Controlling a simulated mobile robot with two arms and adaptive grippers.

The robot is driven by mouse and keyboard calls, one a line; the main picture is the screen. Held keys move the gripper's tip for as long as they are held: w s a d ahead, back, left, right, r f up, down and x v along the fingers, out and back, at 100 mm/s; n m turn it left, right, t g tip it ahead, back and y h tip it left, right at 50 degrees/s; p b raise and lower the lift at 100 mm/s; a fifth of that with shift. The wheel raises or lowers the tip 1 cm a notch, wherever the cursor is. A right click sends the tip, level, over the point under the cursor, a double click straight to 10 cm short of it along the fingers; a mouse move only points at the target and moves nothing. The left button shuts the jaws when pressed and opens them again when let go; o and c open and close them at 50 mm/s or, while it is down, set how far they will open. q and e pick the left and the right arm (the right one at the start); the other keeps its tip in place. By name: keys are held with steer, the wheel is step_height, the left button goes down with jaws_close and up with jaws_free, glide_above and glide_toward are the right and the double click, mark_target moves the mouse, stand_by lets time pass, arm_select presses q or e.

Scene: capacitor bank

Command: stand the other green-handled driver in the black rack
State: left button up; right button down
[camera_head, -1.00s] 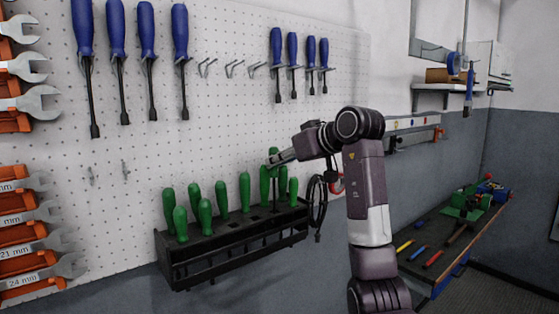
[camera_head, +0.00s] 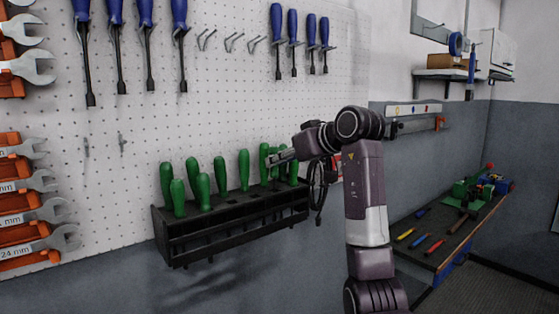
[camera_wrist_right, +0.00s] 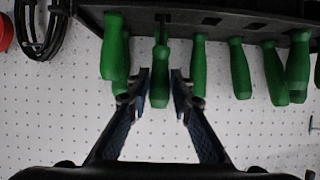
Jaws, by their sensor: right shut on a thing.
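The black rack (camera_head: 235,222) is mounted on the pegboard, with several green-handled drivers standing in it. My right gripper (camera_head: 272,158) is at the rack's right end, among the green handles there. In the right wrist view, which shows the rack (camera_wrist_right: 245,16) at the top, my right gripper's fingers (camera_wrist_right: 162,88) are on either side of one green handle (camera_wrist_right: 160,72). A short length of its dark shaft shows between that handle and the rack. How deep its tip sits is hidden. Other green handles stand close on both sides. My left gripper is not in view.
Blue-handled drivers (camera_head: 146,12) hang above the rack. Orange-tagged wrenches (camera_head: 30,190) are at the left. A black cable coil (camera_head: 318,185) hangs just right of the rack. A workbench (camera_head: 445,235) with tools stands at the right.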

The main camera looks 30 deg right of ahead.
mark_target(277, 175)
steer(key=shift+f+b, duration=1.15)
steer(key=shift+f, duration=0.6)
steer(key=c, duration=1.7)
jaws_free()
steer(key=shift+o, duration=0.2)
steer(key=v, duration=0.7)
steer(key=shift+s, duration=0.25)
